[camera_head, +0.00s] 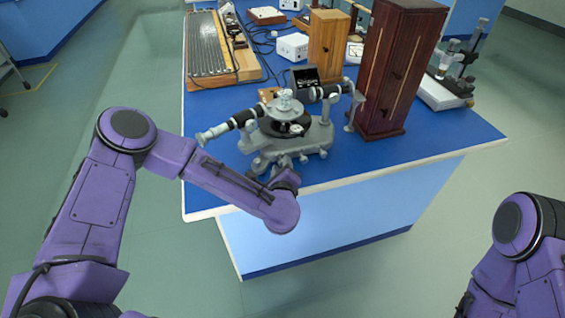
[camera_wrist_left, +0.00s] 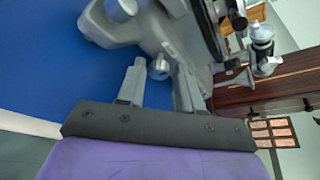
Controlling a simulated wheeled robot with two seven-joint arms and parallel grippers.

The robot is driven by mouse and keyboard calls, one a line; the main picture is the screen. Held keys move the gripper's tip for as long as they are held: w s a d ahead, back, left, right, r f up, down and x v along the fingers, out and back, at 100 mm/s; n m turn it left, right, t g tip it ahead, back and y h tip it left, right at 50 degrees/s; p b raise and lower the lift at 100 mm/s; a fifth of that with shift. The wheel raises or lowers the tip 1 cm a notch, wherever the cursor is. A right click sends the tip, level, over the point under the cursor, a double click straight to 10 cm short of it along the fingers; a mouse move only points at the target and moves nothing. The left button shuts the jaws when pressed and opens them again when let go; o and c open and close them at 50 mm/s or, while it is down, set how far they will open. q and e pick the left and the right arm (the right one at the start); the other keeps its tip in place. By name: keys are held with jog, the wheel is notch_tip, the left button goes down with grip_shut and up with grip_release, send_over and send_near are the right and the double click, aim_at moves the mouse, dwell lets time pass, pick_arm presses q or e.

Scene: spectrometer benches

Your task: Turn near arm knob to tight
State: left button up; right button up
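The grey spectrometer (camera_head: 312,139) stands near the front edge of the blue bench, with black-and-grey tubes reaching out left and right. My left gripper (camera_head: 280,165) is at its front, low by the base, and is partly hidden by my wrist in the head view. In the left wrist view, the left gripper's two grey fingers (camera_wrist_left: 158,84) are spread apart. A small round grey knob (camera_wrist_left: 158,69) shows between their tips, with gaps visible on both sides. I cannot tell whether the knob lies fully between the fingers or just beyond them. My right gripper is out of view.
A tall dark wooden cabinet (camera_head: 399,65) stands close at the spectrometer's right, with a lighter wooden box (camera_head: 327,47) behind. A long grooved board (camera_head: 207,45) lies at the back left. The blue bench top (camera_head: 215,170) is clear at the front left.

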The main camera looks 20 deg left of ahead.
pick_arm(q)
jog(key=shift+w+a+f, duration=0.2)
jog(key=shift+w, duration=0.4)
grip_shut()
jog(key=shift+m, duration=0.3)
jog(key=shift+d+m+g+y+b, duration=0.15)
jog(key=shift+m+g+y+b, duration=0.35)
jog(key=shift+m, duration=0.5)
jog(key=m+g+y, duration=0.1)
jog(key=m+y+b, duration=0.1)
jog(key=m, duration=0.1)
jog(key=shift+w+d+r+m+g, duration=0.1)
jog(key=shift+w+d+m+g, duration=0.05)
jog(key=shift+m+g, duration=0.2)
jog(key=m+g+y+b, duration=0.1)
jog(key=m, duration=0.2)
jog(key=shift+w+d+y, duration=0.1)
jog(key=shift+d+y, duration=0.05)
jog(key=shift+y, duration=0.25)
jog(key=shift+m+g+y+b, duration=0.35)
jog(key=shift+m+y, duration=0.65)
jog(key=shift+m, duration=0.55)
